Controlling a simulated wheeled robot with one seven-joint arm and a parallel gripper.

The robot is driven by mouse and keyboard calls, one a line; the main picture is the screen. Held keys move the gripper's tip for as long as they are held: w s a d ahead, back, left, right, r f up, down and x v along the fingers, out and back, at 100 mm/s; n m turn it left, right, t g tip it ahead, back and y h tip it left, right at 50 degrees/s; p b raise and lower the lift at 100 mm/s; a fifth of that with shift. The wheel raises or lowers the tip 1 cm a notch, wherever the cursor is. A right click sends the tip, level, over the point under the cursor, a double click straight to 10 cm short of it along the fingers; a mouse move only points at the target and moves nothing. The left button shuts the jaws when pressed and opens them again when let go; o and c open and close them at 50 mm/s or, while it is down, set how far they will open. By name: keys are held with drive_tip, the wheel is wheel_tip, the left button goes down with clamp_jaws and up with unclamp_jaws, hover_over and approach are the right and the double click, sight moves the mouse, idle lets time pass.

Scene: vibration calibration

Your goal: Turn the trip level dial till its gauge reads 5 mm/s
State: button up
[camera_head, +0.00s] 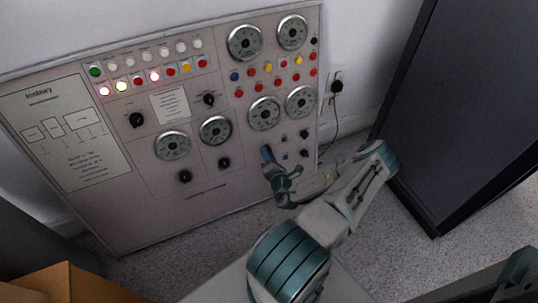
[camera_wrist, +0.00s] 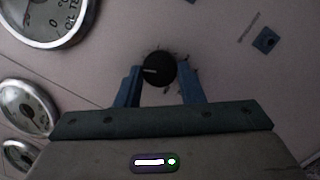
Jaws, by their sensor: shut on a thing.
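My gripper (camera_head: 268,156) reaches the lower right part of the grey panel. In the wrist view its two blue fingers (camera_wrist: 159,78) stand on either side of a small round black dial (camera_wrist: 158,66) and are shut on it. The dial has a white pointer line turned toward the left. In the head view my gripper and arm hide this dial. Its label is not readable, so I cannot tell from print that it is the trip level dial. A round gauge (camera_wrist: 40,16) is cut off at the wrist view's upper left; its needle reading cannot be made out.
The panel (camera_head: 215,185) carries several other gauges, such as one above my gripper (camera_head: 264,113), plus black knobs (camera_head: 224,163) and lit buttons (camera_head: 121,86). A blue square part (camera_wrist: 265,40) is right of the dial. A dark cabinet (camera_head: 460,100) stands at right.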

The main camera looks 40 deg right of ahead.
drive_tip(key=shift+a, duration=0.1)
drive_tip(key=o, duration=1)
drive_tip(key=shift+s, duration=0.1)
drive_tip(key=p+v, duration=0.3)
drive_tip(key=v, duration=1)
drive_tip(key=shift+s+a, duration=0.2)
drive_tip(key=shift+s, duration=0.1)
